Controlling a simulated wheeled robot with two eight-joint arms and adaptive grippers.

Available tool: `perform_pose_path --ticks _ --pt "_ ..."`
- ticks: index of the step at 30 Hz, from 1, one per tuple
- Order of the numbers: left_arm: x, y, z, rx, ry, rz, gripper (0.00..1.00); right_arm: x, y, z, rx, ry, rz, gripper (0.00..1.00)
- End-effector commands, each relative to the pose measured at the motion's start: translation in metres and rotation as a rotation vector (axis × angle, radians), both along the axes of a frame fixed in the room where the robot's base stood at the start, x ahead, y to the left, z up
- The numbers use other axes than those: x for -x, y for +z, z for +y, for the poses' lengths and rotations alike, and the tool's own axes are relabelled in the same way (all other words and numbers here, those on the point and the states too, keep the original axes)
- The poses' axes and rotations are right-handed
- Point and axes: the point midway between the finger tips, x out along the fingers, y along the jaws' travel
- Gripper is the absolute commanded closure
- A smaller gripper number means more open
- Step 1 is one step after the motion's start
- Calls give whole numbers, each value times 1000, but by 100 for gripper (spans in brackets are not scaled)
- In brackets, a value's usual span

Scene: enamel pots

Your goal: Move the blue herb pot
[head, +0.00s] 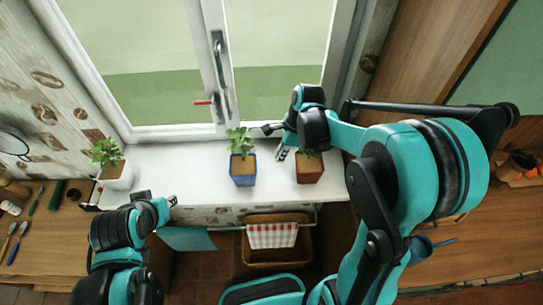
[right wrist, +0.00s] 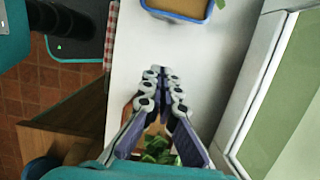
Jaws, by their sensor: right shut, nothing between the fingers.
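The blue herb pot (head: 243,180) stands upright on the white windowsill with a leafy green plant in it. Its blue rim (right wrist: 172,16) and brown soil show at the top edge of the right wrist view. My right gripper (head: 281,154) is just right of the blue pot, between it and the brown pot, apart from the blue pot. In the right wrist view the right gripper (right wrist: 160,72) is shut with nothing in it. My left gripper (head: 172,201) is at the sill's front edge, left of the blue pot; its jaws are too small to read.
A brown pot (head: 309,174) stands to the right, partly behind my right arm. A white pot (head: 117,178) with a plant is at the sill's left end. The windowsill (head: 195,165) is clear left of the blue pot. A checked towel (head: 272,235) hangs below.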

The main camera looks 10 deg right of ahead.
Motion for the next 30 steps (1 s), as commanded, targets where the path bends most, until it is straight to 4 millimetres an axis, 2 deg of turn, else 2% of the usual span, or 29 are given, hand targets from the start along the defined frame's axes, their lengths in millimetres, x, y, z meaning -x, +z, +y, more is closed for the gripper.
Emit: perform_pose_path --ticks 5,17,24,30 --pt "0 -6 0 0 0 0 71 -1 -19 4 -2 -8 6 100" --pt "0 -25 0 0 0 0 71 -5 -100 24 -1 -6 4 100" --pt "0 -25 0 0 0 0 71 -11 -97 56 -1 -4 3 100" --pt "0 -25 0 0 0 0 71 -13 -97 63 0 -6 2 100"
